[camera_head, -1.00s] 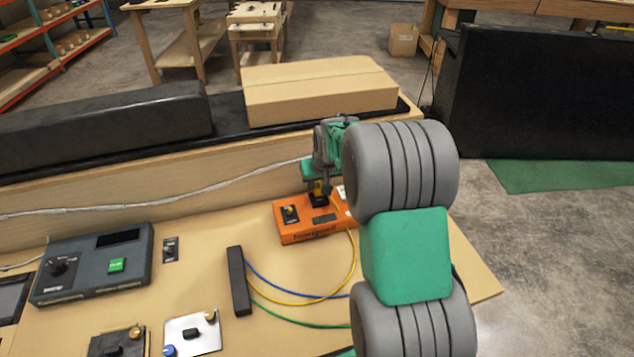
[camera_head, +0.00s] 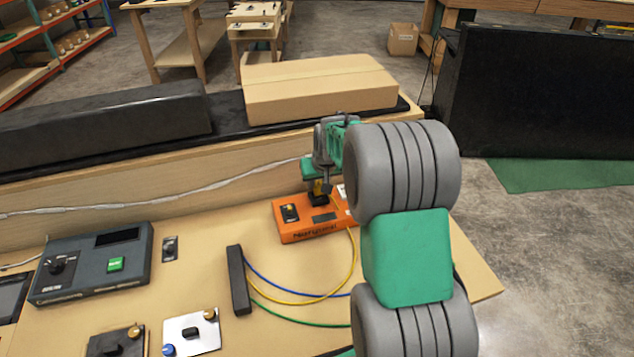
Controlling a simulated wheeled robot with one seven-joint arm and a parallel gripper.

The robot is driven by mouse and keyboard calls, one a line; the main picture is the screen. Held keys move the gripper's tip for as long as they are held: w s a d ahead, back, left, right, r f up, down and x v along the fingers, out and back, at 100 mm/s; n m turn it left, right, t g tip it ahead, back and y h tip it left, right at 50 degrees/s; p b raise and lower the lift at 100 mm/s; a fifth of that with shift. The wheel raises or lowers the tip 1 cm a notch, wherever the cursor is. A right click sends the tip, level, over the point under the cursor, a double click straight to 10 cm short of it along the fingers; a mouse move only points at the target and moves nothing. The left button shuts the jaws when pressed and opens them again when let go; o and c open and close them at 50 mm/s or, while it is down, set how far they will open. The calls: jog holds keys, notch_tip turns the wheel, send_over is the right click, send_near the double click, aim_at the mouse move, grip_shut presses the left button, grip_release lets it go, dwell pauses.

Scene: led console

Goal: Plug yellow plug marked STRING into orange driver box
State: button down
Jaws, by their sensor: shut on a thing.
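The orange driver box (camera_head: 300,235) sits on the wooden bench, left of my arm. A dark socket panel with a yellow part (camera_head: 289,212) is on its left top. My gripper (camera_head: 319,196) is over the box's top, pointing down, shut on the yellow plug (camera_head: 318,186). Only a little of the plug shows between the fingers, just above or at a black socket on the box. I cannot tell whether it is seated. The STRING marking cannot be read. A yellow cable (camera_head: 354,262) loops from near the box to a black block.
The black block (camera_head: 238,280) also has blue and green cables. A grey console (camera_head: 95,265) with a knob and green button is at left. Small black and white panels (camera_head: 191,333) lie in front. A cardboard box (camera_head: 320,90) stands on the rear ledge.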

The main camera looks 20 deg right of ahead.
jog(key=shift+f+b, duration=0.75)
jog(key=shift+b, duration=0.1)
dwell(1.1)
jog(key=c, duration=1.1)
grip_release()
jog(key=shift+o, duration=0.7)
jog(key=o, duration=0.5)
jog(key=shift+c, duration=0.2)
jog(key=shift+r+p, duration=2)
jog(key=shift+r, duration=1.45)
